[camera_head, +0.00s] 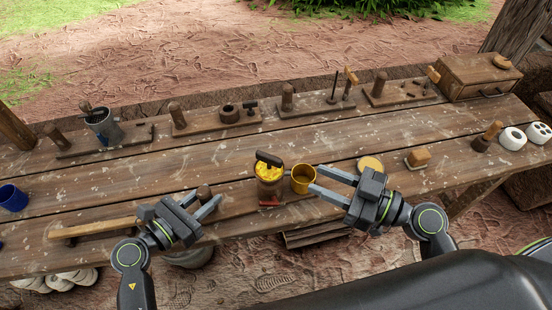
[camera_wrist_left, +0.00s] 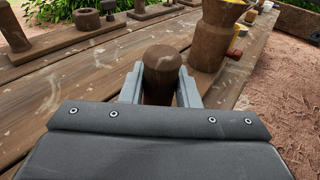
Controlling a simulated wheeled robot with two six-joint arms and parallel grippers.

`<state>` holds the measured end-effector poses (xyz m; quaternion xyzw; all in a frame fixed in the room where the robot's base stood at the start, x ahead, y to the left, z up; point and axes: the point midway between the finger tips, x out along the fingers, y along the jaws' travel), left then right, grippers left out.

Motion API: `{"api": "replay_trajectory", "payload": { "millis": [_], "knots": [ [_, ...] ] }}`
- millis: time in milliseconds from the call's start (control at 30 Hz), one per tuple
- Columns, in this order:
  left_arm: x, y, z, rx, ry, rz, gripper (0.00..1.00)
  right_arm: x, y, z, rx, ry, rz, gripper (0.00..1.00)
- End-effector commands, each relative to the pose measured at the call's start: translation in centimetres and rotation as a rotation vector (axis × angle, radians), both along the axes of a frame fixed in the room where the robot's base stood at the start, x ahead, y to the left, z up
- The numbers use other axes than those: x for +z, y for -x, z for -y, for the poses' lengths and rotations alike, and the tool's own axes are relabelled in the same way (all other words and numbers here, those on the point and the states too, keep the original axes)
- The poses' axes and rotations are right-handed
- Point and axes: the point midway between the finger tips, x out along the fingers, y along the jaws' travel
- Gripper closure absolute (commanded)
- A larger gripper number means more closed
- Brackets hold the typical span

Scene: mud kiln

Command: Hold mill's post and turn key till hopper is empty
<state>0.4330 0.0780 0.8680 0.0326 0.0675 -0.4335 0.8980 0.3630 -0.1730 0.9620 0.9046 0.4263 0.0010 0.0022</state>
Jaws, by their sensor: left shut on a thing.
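The mill (camera_head: 268,185) is a brown wooden body near the table's front edge, with yellow contents (camera_head: 268,173) showing in its hopper. My left gripper (camera_head: 207,204) is shut on the post, one finger on each side. My right gripper (camera_head: 314,180) is open and empty, right of the mill, with its fingers near a yellow cup (camera_head: 303,180).
Several wooden boards with pegs, one holding a dark metal container (camera_head: 103,127), line the table's back. A drawer box (camera_head: 480,76) stands at back right. A blue cup (camera_head: 12,198) is at far left. A wooden bar (camera_head: 95,228) lies at front left.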

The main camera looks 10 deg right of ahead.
Motion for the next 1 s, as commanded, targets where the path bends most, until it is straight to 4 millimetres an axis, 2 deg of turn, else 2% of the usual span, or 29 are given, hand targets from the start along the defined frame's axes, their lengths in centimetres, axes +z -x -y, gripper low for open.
{"api": "replay_trajectory", "payload": {
  "millis": [700,1000],
  "knots": [
    [0.0,0.0,0.0,-0.001,-0.001,-0.001,0.93,0.0,-6.2,-7.3,-0.004,-0.006,-0.003,0.66],
    [0.0,0.0,0.0,0.000,-0.001,-0.001,0.93,0.0,-7.1,-8.5,-0.003,-0.003,-0.004,0.66]
  ]
}}
